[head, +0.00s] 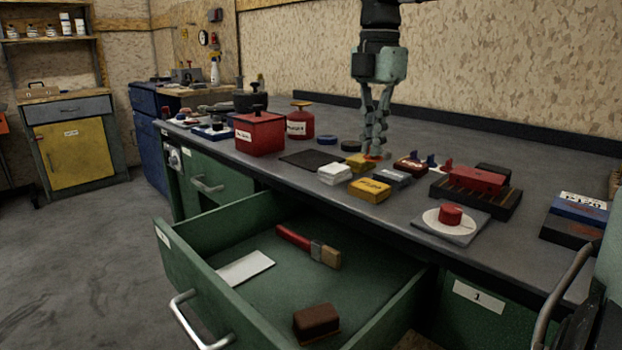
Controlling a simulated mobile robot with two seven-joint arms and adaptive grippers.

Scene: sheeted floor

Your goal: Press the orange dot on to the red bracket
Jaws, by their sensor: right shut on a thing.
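My right gripper (376,150) reaches down from the top over the workbench, its fingers shut on a small orange piece, the orange dot (373,157). The dot shows just at the fingertips, low above or touching the bench; the fingers hide much of it. To its right, a red block (476,178) sits on a dark slotted base (450,195). A smaller dark-red piece (409,165) with blue parts lies nearer the gripper. I cannot tell which of these is the red bracket. My left gripper is not in view.
Yellow (369,190), white (334,174) and grey blocks lie near the gripper. A red knob (450,215) stands on a white disc plate. A red box (260,134) and red can (300,123) stand left. An open green drawer (215,300) juts out below, holding a brush.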

